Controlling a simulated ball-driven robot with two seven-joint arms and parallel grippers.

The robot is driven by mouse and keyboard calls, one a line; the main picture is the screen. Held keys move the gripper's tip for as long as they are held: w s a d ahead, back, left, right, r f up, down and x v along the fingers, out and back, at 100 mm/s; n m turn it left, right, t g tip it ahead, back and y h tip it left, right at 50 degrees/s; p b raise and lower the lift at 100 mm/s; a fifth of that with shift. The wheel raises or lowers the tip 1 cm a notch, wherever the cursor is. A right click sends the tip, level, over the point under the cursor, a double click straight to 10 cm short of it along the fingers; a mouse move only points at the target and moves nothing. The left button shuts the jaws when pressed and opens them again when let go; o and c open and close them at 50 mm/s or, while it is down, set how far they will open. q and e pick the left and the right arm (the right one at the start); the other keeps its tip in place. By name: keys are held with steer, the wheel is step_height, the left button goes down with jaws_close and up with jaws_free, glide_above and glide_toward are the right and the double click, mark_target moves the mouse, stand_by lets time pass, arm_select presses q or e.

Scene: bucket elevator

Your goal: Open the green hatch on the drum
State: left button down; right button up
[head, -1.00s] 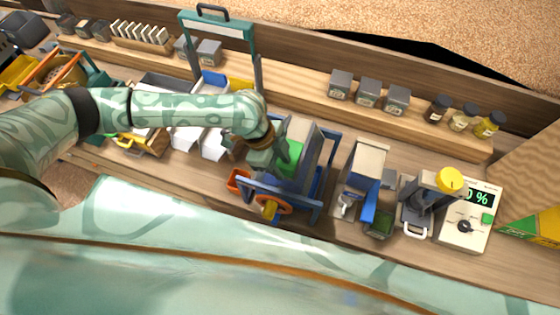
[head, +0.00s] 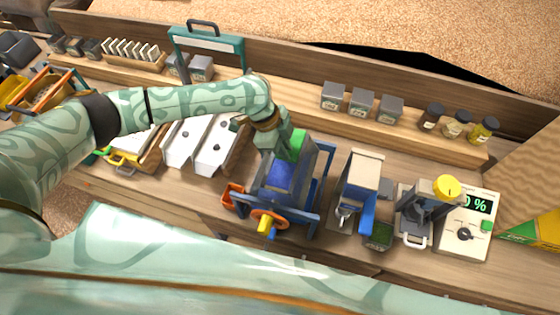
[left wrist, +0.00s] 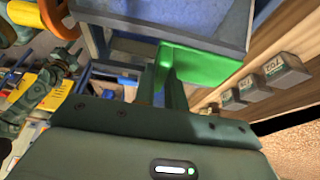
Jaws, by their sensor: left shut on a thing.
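The drum (head: 302,180) is a grey body in a blue frame, right of the middle of the head view. The green hatch (head: 297,146) is near the drum's upper end, with a blue surface showing below it. In the left wrist view the green hatch (left wrist: 205,67) is just beyond the fingers. My left gripper (head: 280,142) reaches in from the left and is shut on the hatch; its fingers (left wrist: 161,85) meet the hatch's near edge. The gripper partly hides the hatch in the head view.
White trays (head: 212,148) lie to the left. A blue-and-grey chute (head: 361,178) and a panel with a display (head: 470,228) stand to the right. Jars line the back shelf.

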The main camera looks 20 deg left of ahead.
arm_select(q)
steer(key=c, duration=1.4)
jaws_free()
steer(key=shift+c, duration=0.2)
steer(key=shift+s, duration=0.1)
steer(key=v, duration=1.6)
steer(key=shift+a, duration=0.15)
steer(key=shift+r, duration=0.1)
